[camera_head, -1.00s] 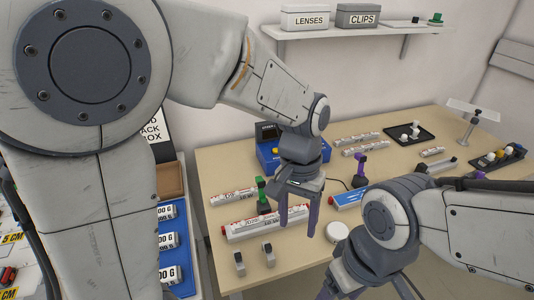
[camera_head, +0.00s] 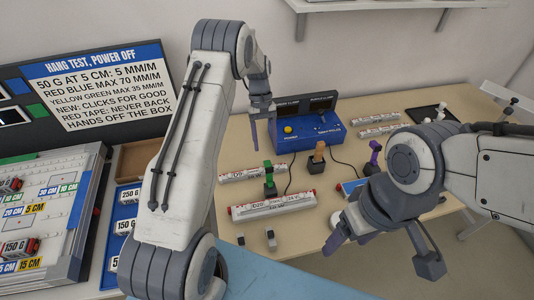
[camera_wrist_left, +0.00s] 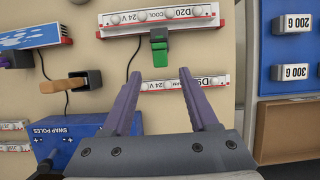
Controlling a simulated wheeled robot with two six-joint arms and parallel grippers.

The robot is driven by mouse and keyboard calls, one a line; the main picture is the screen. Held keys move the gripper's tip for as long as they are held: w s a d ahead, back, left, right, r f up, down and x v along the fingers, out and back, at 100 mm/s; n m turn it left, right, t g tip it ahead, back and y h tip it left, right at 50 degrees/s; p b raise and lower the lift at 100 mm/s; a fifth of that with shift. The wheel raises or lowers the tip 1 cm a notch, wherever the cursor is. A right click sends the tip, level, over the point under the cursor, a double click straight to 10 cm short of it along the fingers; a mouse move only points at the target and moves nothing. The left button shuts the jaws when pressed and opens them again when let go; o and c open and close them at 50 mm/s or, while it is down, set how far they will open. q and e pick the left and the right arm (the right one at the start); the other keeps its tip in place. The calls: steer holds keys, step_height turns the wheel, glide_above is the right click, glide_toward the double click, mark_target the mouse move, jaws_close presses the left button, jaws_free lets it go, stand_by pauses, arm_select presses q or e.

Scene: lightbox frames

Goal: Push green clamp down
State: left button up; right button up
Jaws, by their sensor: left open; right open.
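The green clamp (camera_head: 269,179) stands on the table with its green lever upright on a dark base, between two light strips. It also shows in the left wrist view (camera_wrist_left: 160,52), just beyond the fingertips and roughly centred between them. My left gripper (camera_head: 263,143) is open and empty, above and behind the green clamp and apart from it. Its two purple fingers (camera_wrist_left: 159,76) point toward the clamp in the left wrist view. My right gripper (camera_head: 351,242) is open and empty over the front edge of the table, right of the front strip.
An orange clamp (camera_head: 318,156) and a purple clamp (camera_head: 374,156) stand to the right. A blue power box (camera_head: 300,130) is behind. The long front strip (camera_head: 272,205) lies before the green clamp, with two small grey blocks (camera_head: 271,240) nearer. A blue weight tray (camera_head: 113,226) is left.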

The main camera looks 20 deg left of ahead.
mark_target(267, 162)
arm_select(q)
steer(key=p+x, duration=0.2)
steer(key=x, duration=0.3)
steer(key=shift+s, duration=0.1)
steer(key=shift+s+d+f, duration=0.1)
steer(key=shift+s+f, duration=0.05)
steer(key=shift+f, duration=0.35)
jaws_close()
stand_by(0.8)
